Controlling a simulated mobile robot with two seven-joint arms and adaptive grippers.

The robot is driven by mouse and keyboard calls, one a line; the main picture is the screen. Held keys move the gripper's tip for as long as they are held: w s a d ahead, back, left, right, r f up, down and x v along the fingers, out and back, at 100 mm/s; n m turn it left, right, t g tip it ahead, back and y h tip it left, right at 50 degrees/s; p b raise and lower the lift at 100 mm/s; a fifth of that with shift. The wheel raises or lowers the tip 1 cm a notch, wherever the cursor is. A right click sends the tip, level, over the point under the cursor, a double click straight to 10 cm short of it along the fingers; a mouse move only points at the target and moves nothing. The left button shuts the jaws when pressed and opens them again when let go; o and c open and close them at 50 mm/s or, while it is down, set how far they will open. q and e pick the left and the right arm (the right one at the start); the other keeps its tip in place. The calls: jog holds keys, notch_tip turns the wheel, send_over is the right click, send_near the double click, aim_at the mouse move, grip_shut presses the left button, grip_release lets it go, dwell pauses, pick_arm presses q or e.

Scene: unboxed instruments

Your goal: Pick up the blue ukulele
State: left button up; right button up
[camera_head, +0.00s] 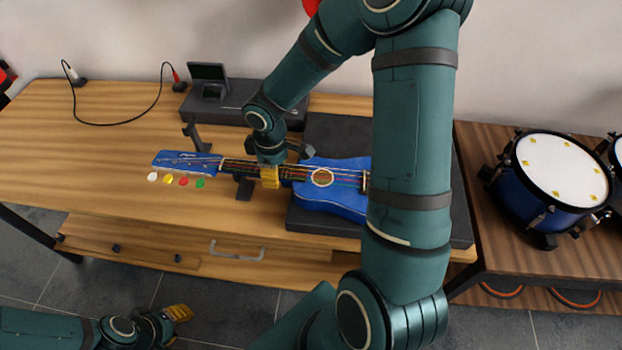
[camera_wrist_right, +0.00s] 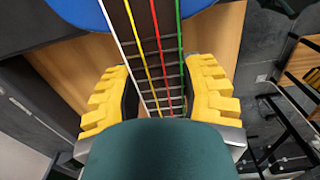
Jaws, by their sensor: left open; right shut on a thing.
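The blue ukulele (camera_head: 340,190) lies face up, its headstock (camera_head: 185,163) pointing left and its body at or above a dark case. My right arm hides part of the body. My right gripper (camera_head: 270,178) comes down from above and is shut on the neck near the body. In the right wrist view, the yellow fingers of the gripper (camera_wrist_right: 158,95) flank the ukulele's neck (camera_wrist_right: 150,50) with its white, yellow, red and green strings. My left gripper (camera_head: 182,318) is open and empty at the lower left, in front of the table. I cannot tell whether the body touches the case.
The dark case (camera_head: 302,218) lies on the wooden table (camera_head: 105,150). A black device (camera_head: 235,100) with a screen stands behind the neck. A drum (camera_head: 555,170) stands at the right. The table's left part is mostly clear.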

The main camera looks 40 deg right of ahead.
pick_arm(q)
jog(key=shift+r, duration=0.1)
pick_arm(e)
jog(key=shift+r, duration=0.1)
